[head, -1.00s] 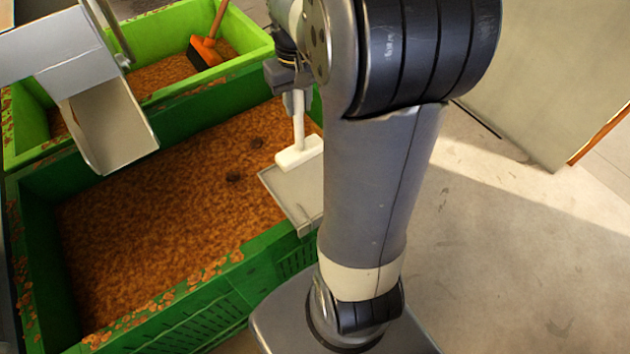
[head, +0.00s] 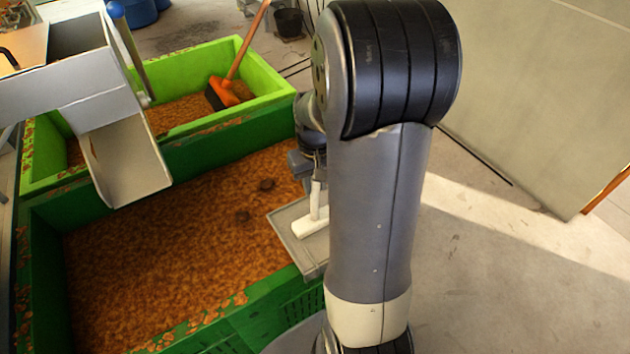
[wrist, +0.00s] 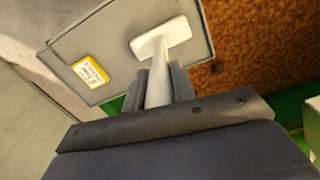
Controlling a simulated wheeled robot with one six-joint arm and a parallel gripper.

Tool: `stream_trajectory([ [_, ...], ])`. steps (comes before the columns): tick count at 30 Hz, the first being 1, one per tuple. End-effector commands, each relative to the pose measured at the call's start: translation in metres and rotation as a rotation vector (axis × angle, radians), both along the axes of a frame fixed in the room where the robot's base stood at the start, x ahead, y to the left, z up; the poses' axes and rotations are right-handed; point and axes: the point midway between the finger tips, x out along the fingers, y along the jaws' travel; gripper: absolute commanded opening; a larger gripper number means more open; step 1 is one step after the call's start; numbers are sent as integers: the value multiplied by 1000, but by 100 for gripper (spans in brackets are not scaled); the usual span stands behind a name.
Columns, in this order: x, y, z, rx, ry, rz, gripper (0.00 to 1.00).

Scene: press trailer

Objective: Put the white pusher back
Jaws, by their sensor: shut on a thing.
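The white pusher (head: 312,226) has a straight handle and a flat white head, and it also shows in the wrist view (wrist: 160,40). My gripper (wrist: 158,84) is shut on the pusher's handle, and in the head view it is partly hidden behind my arm. The pusher's head is over the grey tray (head: 287,217) on the dark green crate's right rim. I cannot tell whether it touches the tray. The tray also shows in the wrist view (wrist: 115,45), with a yellow-edged label (wrist: 90,72) on it.
The dark green crate (head: 215,325) is full of brown pomace. A light green crate (head: 180,58) behind it holds an orange brush (head: 224,92). A metal chute (head: 128,165) hangs over the crates at the left. Clear floor (head: 490,260) lies to the right.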

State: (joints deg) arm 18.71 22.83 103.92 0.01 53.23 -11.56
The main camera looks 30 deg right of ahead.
Motion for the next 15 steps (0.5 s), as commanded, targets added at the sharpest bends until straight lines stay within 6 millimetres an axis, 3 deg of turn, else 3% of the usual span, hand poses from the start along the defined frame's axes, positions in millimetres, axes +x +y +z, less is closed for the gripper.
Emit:
stream_trajectory([
  [7, 0, 0, -4, 0, -1, 0, 0],
  [8, 0, 0, -3, 0, 0, 0, 26],
  [15, 0, 0, -3, 0, 0, 0, 46],
])
